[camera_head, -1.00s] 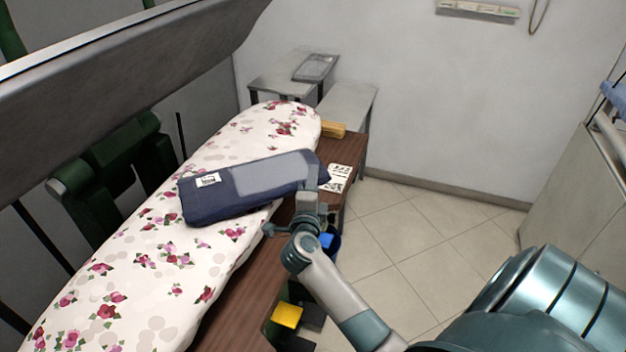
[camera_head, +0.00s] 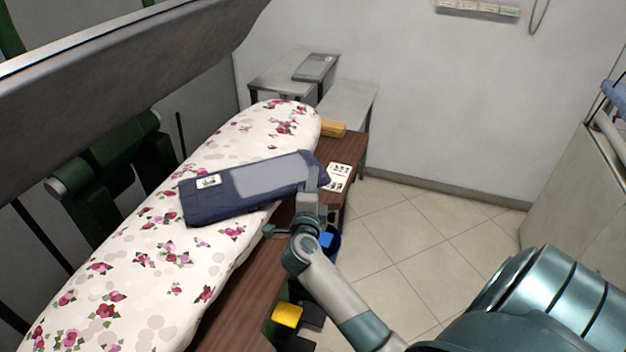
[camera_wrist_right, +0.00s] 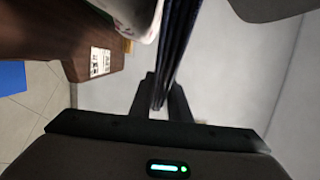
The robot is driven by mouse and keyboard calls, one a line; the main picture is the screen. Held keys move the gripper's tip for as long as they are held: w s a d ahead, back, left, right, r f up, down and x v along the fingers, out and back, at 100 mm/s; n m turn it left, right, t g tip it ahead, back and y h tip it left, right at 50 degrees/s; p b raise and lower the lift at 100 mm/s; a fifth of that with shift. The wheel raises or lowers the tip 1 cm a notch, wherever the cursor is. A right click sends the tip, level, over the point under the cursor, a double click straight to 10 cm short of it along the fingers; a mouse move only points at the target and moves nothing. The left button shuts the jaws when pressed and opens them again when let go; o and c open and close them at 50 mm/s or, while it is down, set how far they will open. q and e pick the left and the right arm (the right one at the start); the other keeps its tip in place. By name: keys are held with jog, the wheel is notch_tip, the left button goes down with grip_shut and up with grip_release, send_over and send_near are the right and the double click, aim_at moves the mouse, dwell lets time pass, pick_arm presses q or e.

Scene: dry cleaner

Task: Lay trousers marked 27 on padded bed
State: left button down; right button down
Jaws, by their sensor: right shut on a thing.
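The folded dark blue trousers (camera_head: 220,206) with a greyish panel and a small white tag (camera_head: 208,181) are over the flower-patterned padded bed (camera_head: 150,250). The number on the tag is too small to read. My right gripper (camera_head: 312,185) is shut on the right end of the trousers, beyond the bed's right edge. In the right wrist view the trousers (camera_wrist_right: 178,50) show edge-on between the two fingers. I cannot tell whether their far end touches the pad. My left gripper is not in view.
A brown wooden table (camera_head: 240,290) runs along the bed's right side, with a white printed card (camera_head: 339,176) and a tan block (camera_head: 333,129). Yellow (camera_head: 287,314) and blue items sit lower right. A large grey press part (camera_head: 120,70) overhangs the upper left. Tiled floor on the right is clear.

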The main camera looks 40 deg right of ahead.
jog(key=c, duration=1.6)
grip_release()
jog(key=shift+f, duration=0.15)
